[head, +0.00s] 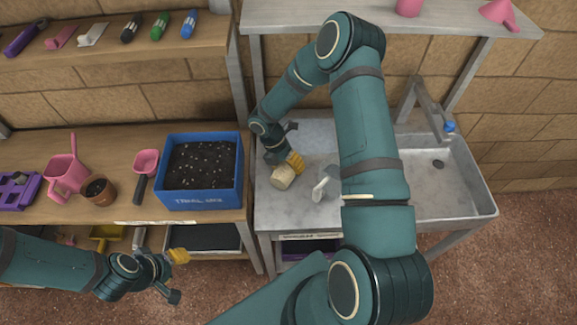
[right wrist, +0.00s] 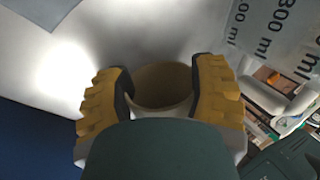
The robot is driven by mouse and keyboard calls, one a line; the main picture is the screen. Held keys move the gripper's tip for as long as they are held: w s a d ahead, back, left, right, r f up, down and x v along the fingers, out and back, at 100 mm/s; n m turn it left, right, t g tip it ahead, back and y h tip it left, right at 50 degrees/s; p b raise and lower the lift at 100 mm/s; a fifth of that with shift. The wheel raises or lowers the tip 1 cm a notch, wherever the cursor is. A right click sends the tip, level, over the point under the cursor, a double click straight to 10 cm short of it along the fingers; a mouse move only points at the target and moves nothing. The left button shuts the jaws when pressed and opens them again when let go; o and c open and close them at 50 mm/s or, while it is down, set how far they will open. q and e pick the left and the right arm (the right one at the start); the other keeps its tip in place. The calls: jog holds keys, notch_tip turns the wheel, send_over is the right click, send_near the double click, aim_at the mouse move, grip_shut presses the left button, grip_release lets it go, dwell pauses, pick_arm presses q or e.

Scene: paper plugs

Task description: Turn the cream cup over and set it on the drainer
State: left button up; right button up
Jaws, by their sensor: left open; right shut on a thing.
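The cream cup (head: 283,178) is held tilted above the metal draining surface (head: 275,217) left of the sink basin. My right gripper (head: 291,162) is shut on it. In the right wrist view the cup (right wrist: 162,85) sits between the two yellow finger pads of my right gripper (right wrist: 160,92), and its hollow tan inside shows. Whether the cup touches the surface is hard to tell. My left gripper (head: 173,277) is open and empty, low in front of the wooden bench.
A pale object (head: 321,187) stands on the metal surface just right of the cup. The sink basin (head: 440,185) is further right, partly behind my right arm. A blue box of soil (head: 201,195) stands on the bench (head: 125,208) to the left.

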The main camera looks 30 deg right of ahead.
jog(key=shift+f+b, duration=0.3)
jog(key=shift+f, duration=0.1)
jog(key=o, duration=1.4)
jog(key=v, duration=1.2)
jog(key=shift+a, duration=0.1)
jog(key=shift+f, duration=0.1)
